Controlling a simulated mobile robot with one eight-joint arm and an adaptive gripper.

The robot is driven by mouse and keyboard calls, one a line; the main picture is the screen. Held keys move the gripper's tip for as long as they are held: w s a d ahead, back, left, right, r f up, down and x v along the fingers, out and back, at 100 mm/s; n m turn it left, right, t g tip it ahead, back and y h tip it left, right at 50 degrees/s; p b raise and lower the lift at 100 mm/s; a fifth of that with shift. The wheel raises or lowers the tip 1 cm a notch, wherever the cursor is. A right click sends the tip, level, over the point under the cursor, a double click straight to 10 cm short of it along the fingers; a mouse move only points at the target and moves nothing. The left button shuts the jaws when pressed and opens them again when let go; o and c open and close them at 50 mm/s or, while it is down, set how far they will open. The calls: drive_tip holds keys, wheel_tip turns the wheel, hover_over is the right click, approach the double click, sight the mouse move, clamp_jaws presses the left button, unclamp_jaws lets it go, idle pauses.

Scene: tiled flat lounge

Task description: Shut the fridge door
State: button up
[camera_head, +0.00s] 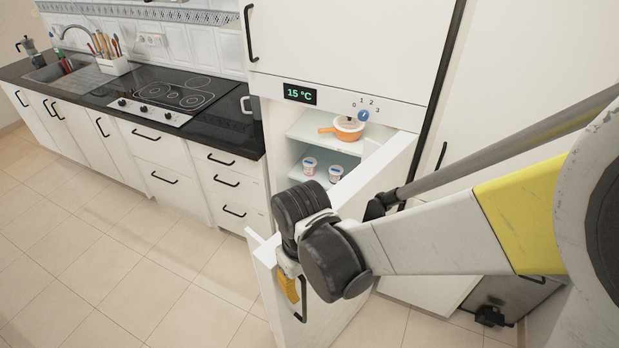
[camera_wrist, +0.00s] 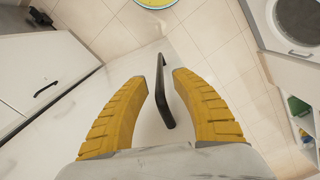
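The fridge door (camera_head: 342,322) is a white panel standing open in the head view, swung out from the fridge (camera_head: 330,143), whose lit inside shows. The door carries a black bar handle (camera_head: 303,298), also visible in the wrist view (camera_wrist: 166,92). My gripper (camera_head: 289,288) is at the door handle, pointing down. In the wrist view its two yellow fingers (camera_wrist: 160,76) are apart, with the handle showing between them. I cannot tell whether either finger touches it. My arm covers part of the door in the head view.
An orange pot (camera_head: 347,128) and two small cups (camera_head: 309,166) stand on the fridge shelves. White cabinets (camera_head: 175,180) and a black counter with a hob (camera_head: 165,92) run to the left. The tiled floor (camera_head: 120,255) in front is clear. A round yellow-green object (camera_wrist: 155,3) shows at the wrist view's top.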

drive_tip(key=shift+f, duration=0.45)
drive_tip(key=shift+c, duration=0.5)
drive_tip(key=c, duration=0.6)
clamp_jaws()
drive_tip(key=shift+w+a, duration=0.1)
drive_tip(key=shift+a, duration=0.05)
